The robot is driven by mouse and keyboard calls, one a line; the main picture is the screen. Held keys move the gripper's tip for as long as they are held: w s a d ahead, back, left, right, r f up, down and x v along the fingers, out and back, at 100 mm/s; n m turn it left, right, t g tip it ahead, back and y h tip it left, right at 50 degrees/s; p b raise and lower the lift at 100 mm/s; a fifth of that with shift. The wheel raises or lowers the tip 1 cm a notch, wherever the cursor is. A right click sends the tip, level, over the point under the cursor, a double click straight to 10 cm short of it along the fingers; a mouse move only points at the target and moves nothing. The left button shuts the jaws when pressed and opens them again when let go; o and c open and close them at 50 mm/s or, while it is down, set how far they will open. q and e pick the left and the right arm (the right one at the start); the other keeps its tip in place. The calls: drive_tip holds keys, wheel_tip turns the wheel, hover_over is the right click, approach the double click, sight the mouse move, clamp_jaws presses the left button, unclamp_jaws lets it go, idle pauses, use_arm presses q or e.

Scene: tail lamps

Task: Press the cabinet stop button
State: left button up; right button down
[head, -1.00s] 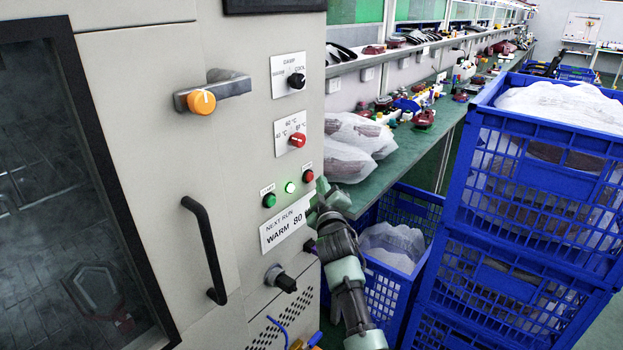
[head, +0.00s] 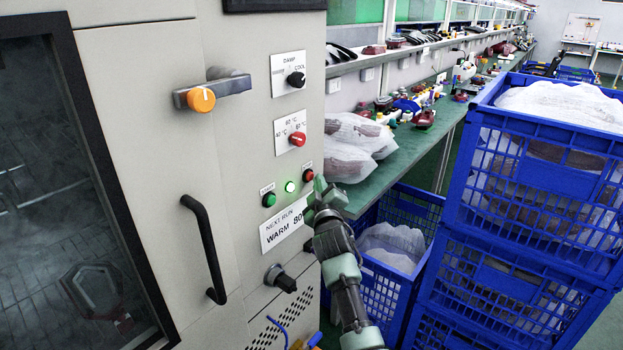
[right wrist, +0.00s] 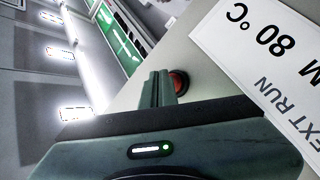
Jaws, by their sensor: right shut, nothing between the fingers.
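The cabinet (head: 150,110) is a tall light grey box filling the left of the head view. The red stop button (head: 308,175) is on its front panel, right of a lit green lamp (head: 290,187) and a green button (head: 269,200). My right gripper (head: 319,186) is shut and empty, its tips just below and right of the red button. In the right wrist view the red button (right wrist: 179,82) shows just beyond the fingers (right wrist: 158,88), partly hidden by them. Whether they touch it I cannot tell. My left gripper is not in view.
The "NEXT RUN WARM 80" label (head: 284,224) and a dark knob (head: 280,278) are below the buttons. A green workbench (head: 400,160) and stacked blue crates (head: 540,200) stand close on the right. A black door handle (head: 205,250) sticks out on the left.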

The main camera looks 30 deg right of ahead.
drive_tip(key=shift+w+a+b, duration=0.15)
drive_tip(key=shift+w+b, duration=0.25)
drive_tip(key=shift+w, duration=0.05)
idle(0.6)
drive_tip(key=shift+s+d+p, duration=0.35)
drive_tip(key=shift+s+p, duration=0.4)
drive_tip(key=shift+s, duration=0.1)
drive_tip(key=s+p, duration=0.1)
drive_tip(key=s+d+p, duration=0.1)
drive_tip(key=s, duration=0.1)
drive_tip(key=s+d+p, duration=0.1)
drive_tip(key=shift+s, duration=0.35)
